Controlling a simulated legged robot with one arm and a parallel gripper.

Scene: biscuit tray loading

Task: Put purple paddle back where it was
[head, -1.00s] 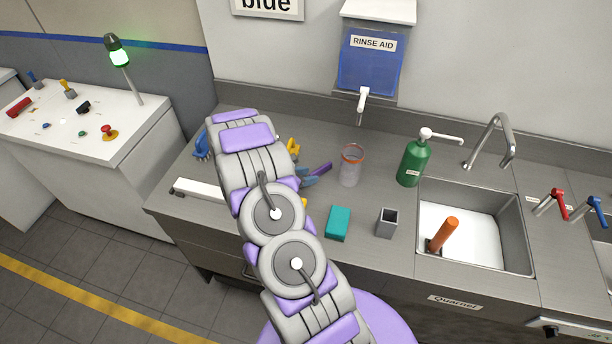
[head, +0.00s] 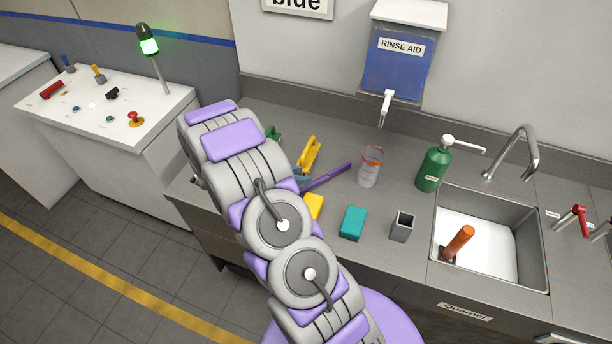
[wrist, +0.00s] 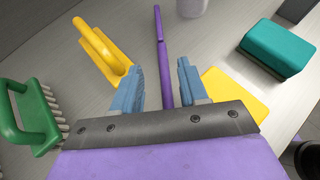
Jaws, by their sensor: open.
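The purple paddle (head: 327,177) lies among the cleaning tools on the steel counter (head: 330,240). In the wrist view its long purple handle (wrist: 161,40) runs from the top middle down between my fingers. Its lower end is hidden behind the dark palm plate of my gripper (wrist: 160,66). My gripper is open, with one blue finger on each side of the handle and a gap on both sides. In the head view my arm covers most of the gripper.
A yellow-handled tool (wrist: 102,50) and a green brush (wrist: 32,118) lie left of the handle. A yellow block (head: 314,206), teal sponge (head: 352,223) and grey holder (head: 402,227) are near the front. A clear beaker (head: 369,172), green bottle (head: 433,170) and sink (head: 490,245) stand right.

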